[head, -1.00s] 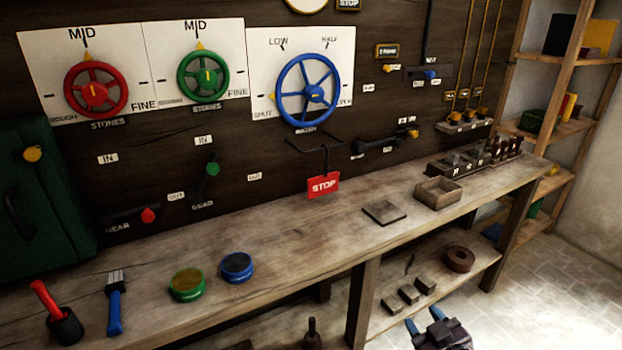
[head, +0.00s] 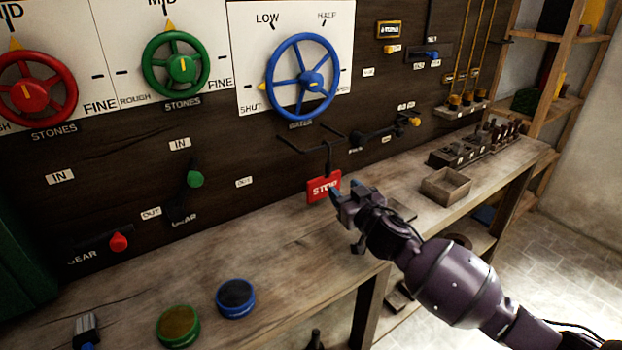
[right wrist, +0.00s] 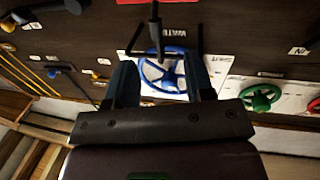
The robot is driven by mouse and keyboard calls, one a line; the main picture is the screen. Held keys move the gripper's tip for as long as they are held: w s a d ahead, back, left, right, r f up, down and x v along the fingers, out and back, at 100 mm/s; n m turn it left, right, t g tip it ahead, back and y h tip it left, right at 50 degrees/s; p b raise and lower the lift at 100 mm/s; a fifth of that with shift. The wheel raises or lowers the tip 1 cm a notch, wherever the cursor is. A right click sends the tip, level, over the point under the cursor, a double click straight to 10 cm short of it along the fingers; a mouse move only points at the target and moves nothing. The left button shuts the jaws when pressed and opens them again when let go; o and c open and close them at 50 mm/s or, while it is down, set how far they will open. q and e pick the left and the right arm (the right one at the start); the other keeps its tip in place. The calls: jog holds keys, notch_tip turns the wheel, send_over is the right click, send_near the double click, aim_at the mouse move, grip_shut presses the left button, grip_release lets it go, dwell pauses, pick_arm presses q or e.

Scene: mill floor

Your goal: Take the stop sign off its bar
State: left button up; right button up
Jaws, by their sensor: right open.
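The red stop sign (head: 318,190) with white lettering hangs by a dark hook from a thin black bar (head: 291,143) on the dark wall board, below the blue wheel. My right gripper (head: 346,194) is open and empty, just to the right of the sign; its fingers overlap the sign's right edge in the head view. I cannot tell whether they touch. In the right wrist view the open fingers (right wrist: 161,72) point toward the board, with the dark hook (right wrist: 155,22) between and beyond them; only a sliver of the red sign (right wrist: 131,2) shows at the top edge. My left gripper is not in view.
The blue wheel (head: 312,84) sits above the bar, and a black lever (head: 378,136) juts out to its right.

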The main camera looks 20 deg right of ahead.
aim_at(330, 174)
jog(key=w+m, duration=0.1)
jog(key=w, duration=0.2)
jog(key=shift+w+a+b, duration=0.15)
jog(key=shift+w+b, duration=0.2)
jog(key=shift+w+a, duration=0.1)
jog(key=shift+w, duration=0.8)
jog(key=w, duration=0.2)
jog(key=w+b, duration=0.1)
jog(key=shift+w+a+f, duration=0.15)
jog(key=shift+w+f, duration=0.15)
jog(key=shift+w, duration=0.1)
jog(key=shift+w+a+r, duration=0.1)
jog(key=shift+w, duration=0.4)
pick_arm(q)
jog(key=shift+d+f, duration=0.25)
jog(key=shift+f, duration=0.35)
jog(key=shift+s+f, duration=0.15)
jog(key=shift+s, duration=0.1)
pick_arm(e)
grip_shut()
